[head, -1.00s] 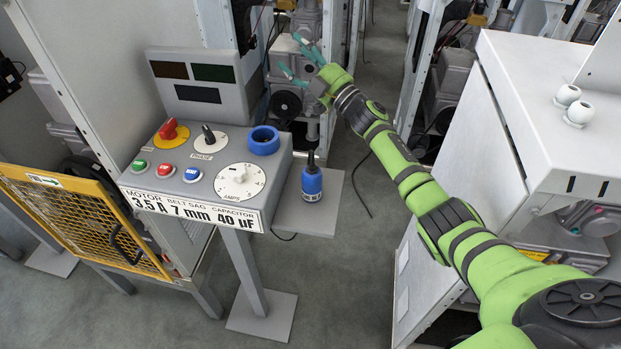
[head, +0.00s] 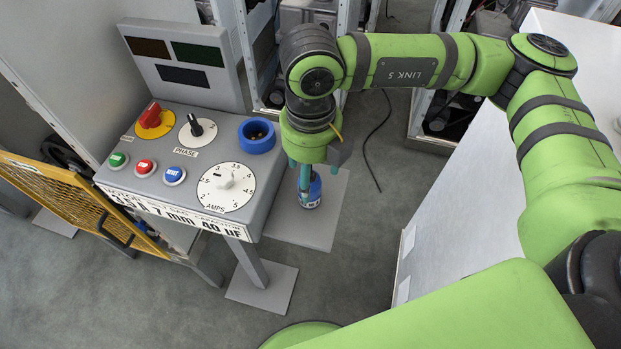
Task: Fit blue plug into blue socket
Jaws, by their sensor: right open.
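The blue plug (head: 313,193) stands upright on a grey shelf at the right side of the control box. The blue socket (head: 257,133) is a round ring on the top of the box, near its back right corner. It is empty, with contacts visible inside. My right gripper (head: 306,187) points down at the plug, with its teal fingers open beside or around the plug. The gripper body hides the plug's top, so I cannot tell whether the fingers touch it. My left gripper is not in view.
The control box (head: 180,139) carries a red knob (head: 152,115), a black phase knob, push buttons and a white amps dial (head: 226,187). A display panel (head: 186,65) rises behind it. A yellow mesh guard (head: 70,205) stands at left. A white cabinet (head: 450,230) is at right.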

